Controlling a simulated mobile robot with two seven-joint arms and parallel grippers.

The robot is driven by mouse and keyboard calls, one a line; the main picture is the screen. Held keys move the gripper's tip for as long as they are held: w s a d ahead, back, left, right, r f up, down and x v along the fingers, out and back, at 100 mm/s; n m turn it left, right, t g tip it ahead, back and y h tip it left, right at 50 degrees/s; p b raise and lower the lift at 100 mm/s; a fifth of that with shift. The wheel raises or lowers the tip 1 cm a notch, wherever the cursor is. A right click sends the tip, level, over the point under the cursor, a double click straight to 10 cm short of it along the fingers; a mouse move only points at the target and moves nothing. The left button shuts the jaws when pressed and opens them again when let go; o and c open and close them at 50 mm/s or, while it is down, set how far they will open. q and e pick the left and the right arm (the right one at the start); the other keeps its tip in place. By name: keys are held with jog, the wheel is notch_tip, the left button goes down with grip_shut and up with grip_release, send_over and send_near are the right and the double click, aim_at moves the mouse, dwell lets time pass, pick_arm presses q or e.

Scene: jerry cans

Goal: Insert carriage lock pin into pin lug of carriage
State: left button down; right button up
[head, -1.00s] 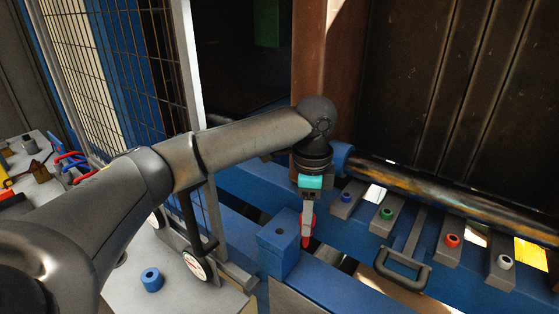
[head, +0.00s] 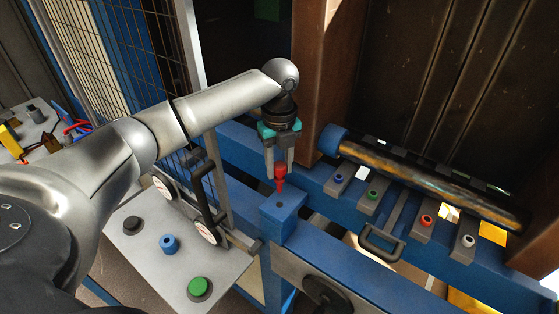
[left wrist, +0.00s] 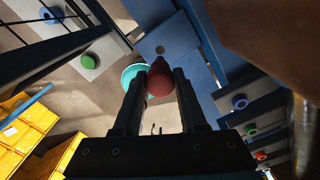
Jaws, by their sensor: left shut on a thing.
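The red carriage lock pin (head: 280,180) is held point down between the fingers of my left gripper (head: 279,168). It also shows as a dark red rounded shape between the fingers in the left wrist view (left wrist: 160,80). The pin lug appears as a blue block (head: 284,219) with a dark round hole (head: 280,204) in its top. In the head view the pin tip is just above this hole, with a small gap visible. Exact alignment in depth cannot be told. My right gripper is in neither view.
A button panel (head: 140,258) stands left of the block, and a brown post (head: 338,80) rises behind.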

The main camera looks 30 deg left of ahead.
aim_at(279, 192)
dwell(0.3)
pick_arm(q)
jog(key=shift+f+b, duration=0.45)
jog(key=shift+f, duration=1.65)
jog(key=shift+p, duration=0.5)
jog(key=shift+f+b, duration=1.25)
jog(key=shift+f, duration=1.5)
jog(key=shift+c, duration=1.9)
grip_release()
jog(key=shift+r, duration=0.1)
